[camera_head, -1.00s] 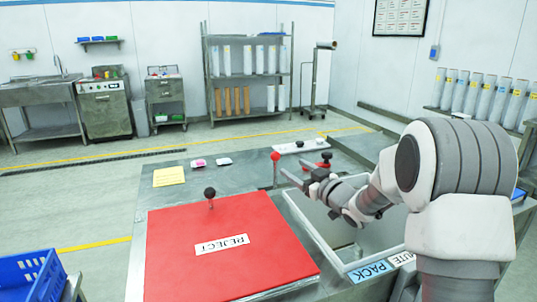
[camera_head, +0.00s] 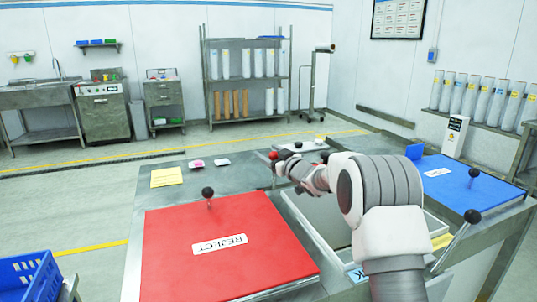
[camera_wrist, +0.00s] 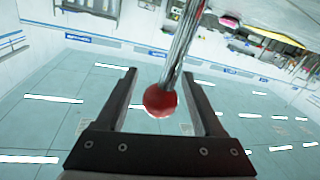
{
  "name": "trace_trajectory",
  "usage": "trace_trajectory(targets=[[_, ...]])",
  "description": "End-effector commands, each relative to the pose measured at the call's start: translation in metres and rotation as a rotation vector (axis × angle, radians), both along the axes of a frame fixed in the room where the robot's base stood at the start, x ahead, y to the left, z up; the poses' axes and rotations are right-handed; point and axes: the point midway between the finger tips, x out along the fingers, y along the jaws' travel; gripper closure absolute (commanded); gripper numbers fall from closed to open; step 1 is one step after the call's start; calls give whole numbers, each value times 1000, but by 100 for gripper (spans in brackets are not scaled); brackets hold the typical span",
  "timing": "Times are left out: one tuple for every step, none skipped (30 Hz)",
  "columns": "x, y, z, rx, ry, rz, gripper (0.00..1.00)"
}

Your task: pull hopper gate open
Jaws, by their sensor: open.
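A metal lever with a red ball knob (camera_head: 273,156) stands at the back of the steel bench. My gripper reaches it at the end of my arm. In the wrist view, my open gripper (camera_wrist: 160,78) has one finger on each side of the lever. The red ball (camera_wrist: 160,101) shows between the fingers, near the palm, and the rod (camera_wrist: 182,45) runs up past the fingertips. A gap shows on either side, so I see no grip on it. I cannot make out the hopper gate itself; my arm hides part of the bench.
A red REJECT panel (camera_head: 225,270) with a black knob (camera_head: 208,191) lies left of an open bin (camera_head: 312,230). A blue panel (camera_head: 465,185) and a black-knobbed lever (camera_head: 472,216) are at the right. A yellow note (camera_head: 167,177) lies on the bench.

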Motion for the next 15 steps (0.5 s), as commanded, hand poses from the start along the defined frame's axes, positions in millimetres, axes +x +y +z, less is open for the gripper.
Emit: trace_trajectory(targets=[[1, 1, 0, 0, 0, 0, 30], [1, 1, 0, 0, 0, 0, 30], [2, 1, 0, 0, 0, 0, 30], [2, 2, 0, 0, 0, 0, 30], [2, 2, 0, 0, 0, 0, 30], [2, 2, 0, 0, 0, 0, 30], [2, 2, 0, 0, 0, 0, 30], [2, 2, 0, 0, 0, 0, 30], [2, 1, 0, 0, 0, 0, 30], [2, 2, 0, 0, 0, 0, 32], [2, 2, 0, 0, 0, 0, 38], [2, 1, 0, 0, 0, 0, 45], [2, 1, 0, 0, 0, 0, 50], [2, 1, 0, 0, 0, 0, 56], [2, 1, 0, 0, 0, 0, 63]])
